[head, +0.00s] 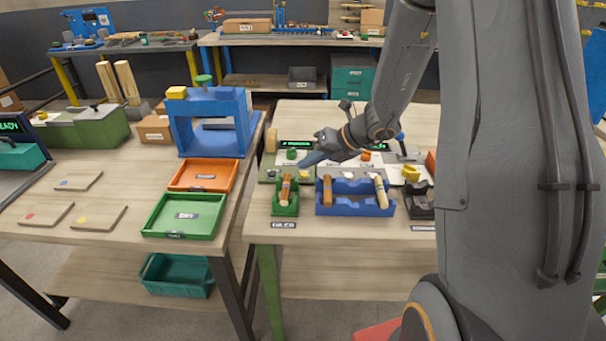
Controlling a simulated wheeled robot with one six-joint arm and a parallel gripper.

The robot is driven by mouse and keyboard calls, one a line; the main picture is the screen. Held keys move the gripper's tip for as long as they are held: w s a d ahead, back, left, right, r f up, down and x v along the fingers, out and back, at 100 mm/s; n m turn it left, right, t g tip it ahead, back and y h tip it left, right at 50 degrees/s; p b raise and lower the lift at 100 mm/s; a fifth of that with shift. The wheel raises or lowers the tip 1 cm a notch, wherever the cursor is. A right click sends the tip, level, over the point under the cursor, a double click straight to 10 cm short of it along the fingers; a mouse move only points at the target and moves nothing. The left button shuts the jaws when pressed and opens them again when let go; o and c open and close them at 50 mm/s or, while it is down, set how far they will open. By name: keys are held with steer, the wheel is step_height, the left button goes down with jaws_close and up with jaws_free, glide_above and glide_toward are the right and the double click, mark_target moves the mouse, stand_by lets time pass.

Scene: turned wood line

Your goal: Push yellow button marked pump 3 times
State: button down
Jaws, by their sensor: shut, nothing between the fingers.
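My gripper (308,160) is shut and empty. It reaches left over the right-hand table, above the row of small stations behind the wooden handles. No label reading pump is legible. Several yellow parts show: a yellow block (411,173) at the right of the stations, a small yellowish part near my fingertips, and a yellow block (176,92) on the blue press frame. I cannot tell which is the pump button. My gripper is apart from both yellow blocks; whether it touches the small part is unclear. My arm hides part of the table's right side.
A green holder (286,208) and a blue holder (355,209) with turned wooden pieces stand at the table's front, a dark holder (416,208) beside them. The left table bears an orange tray (204,176), a green tray (183,229) and the blue press frame (184,135). A gap separates the tables.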

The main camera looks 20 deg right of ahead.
mark_target(308, 179)
steer(key=shift+f, duration=0.1)
steer(key=shift+f, duration=0.35)
steer(key=shift+f+b, duration=0.35)
steer(key=shift+b, duration=0.15)
stand_by(0.6)
stand_by(0.4)
steer(key=shift+r+p, duration=0.8)
steer(key=shift+r, duration=0.15)
step_height(308, 179, up, 5)
steer(key=p, duration=0.4)
steer(key=shift+s, duration=0.1)
stand_by(0.4)
